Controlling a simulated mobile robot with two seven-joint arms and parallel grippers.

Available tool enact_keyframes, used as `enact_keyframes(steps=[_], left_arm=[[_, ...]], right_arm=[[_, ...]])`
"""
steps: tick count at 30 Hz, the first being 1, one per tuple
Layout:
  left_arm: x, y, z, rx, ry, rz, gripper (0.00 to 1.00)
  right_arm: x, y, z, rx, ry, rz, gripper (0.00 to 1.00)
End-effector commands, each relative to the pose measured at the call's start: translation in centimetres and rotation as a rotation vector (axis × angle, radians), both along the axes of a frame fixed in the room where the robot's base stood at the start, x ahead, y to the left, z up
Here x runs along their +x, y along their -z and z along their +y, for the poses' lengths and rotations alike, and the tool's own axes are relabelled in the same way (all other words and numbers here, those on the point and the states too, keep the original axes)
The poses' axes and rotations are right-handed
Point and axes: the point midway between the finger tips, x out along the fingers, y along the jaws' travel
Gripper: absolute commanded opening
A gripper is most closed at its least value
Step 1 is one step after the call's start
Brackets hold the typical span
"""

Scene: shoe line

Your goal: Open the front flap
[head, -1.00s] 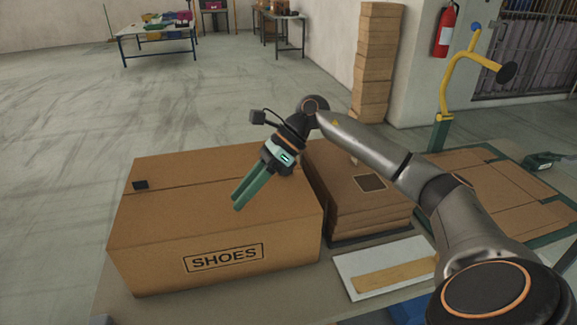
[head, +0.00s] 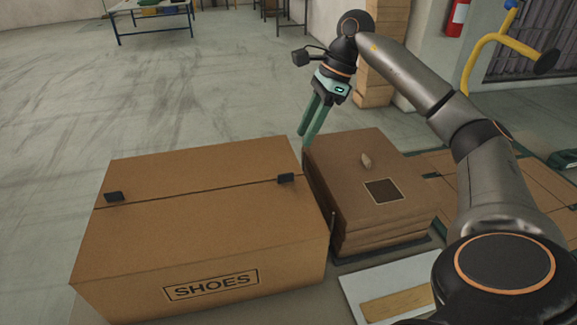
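A large brown cardboard box marked SHOES (head: 205,235) stands on the table at the left. Its top is closed: the front flap (head: 215,215) lies flat and meets the rear flap (head: 200,165) along a seam. Two small black tabs sit at the seam, one at the left (head: 114,197) and one at the right (head: 286,178). My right gripper (head: 308,140) hangs above and beyond the box's back right corner, pointing down. Its two green fingers look slightly apart, with nothing between them. My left gripper is out of view.
A yellow curved stand (head: 475,62) rises at the right.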

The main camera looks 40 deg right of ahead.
Motion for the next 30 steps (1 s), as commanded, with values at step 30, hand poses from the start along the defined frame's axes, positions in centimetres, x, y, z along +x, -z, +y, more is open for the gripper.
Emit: enact_keyframes(steps=[30], left_arm=[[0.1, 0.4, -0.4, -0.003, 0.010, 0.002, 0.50]], right_arm=[[2.0, 10.2, 3.8, 0.001, 0.000, 0.000, 0.34]])
